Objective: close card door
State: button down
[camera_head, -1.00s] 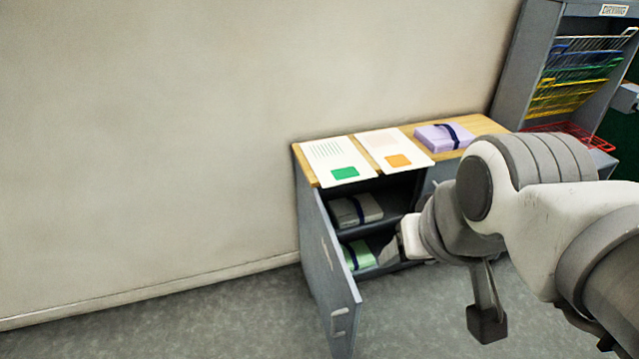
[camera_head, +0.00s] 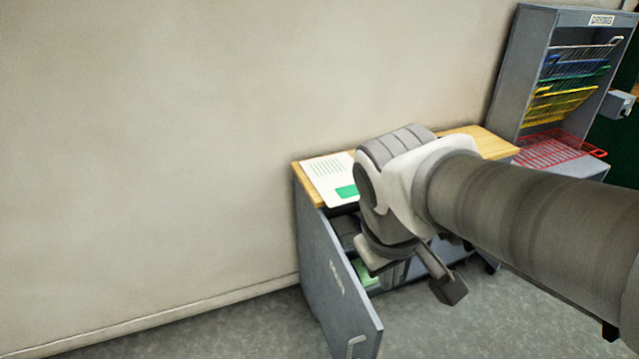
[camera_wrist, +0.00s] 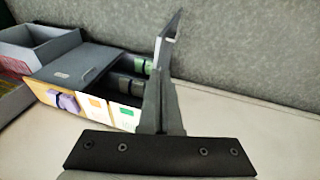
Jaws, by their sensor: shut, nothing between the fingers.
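The card door (camera_head: 335,283) is a grey panel at the left end of the grey cabinet. It stands open, swung out from the cabinet front, with a pale label and a handle near its free edge. In the wrist view the door (camera_wrist: 169,40) shows nearly edge-on, just beyond my fingertips. My gripper (camera_wrist: 158,88) is shut and empty, with its fingers pointing toward the door. Whether they touch it I cannot tell.
The cabinet's wooden top (camera_head: 478,140) carries a sheet with a green patch (camera_head: 335,180). The wrist view also shows an orange-patched sheet (camera_wrist: 96,104) and a purple bundle (camera_wrist: 68,102). A grey rack (camera_head: 515,75) with coloured wire trays stands at right. Floor left of the door is clear.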

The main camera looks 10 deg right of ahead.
jog(key=w+a+f+n+h+b, duration=0.25)
jog(key=f+n, duration=0.35)
jog(key=f, duration=0.3)
jog(key=w+a+f+n+g+h+b, duration=0.1)
jog(key=w+a+f+n+h+b, duration=0.25)
jog(key=f, duration=0.55)
jog(key=w+a+f+n+h+b, duration=0.1)
jog(key=w+a+f+n, duration=0.2)
jog(key=f+n, duration=0.55)
jog(key=m+b, duration=0.1)
jog(key=b, duration=0.1)
send_near(373, 333)
jog(key=x, duration=0.5)
jog(key=shift+a+f, duration=0.1)
jog(key=shift+f, duration=0.3)
jog(key=shift+d, duration=0.35)
jog(key=shift+w+d, duration=0.1)
jog(key=shift+d, duration=0.05)
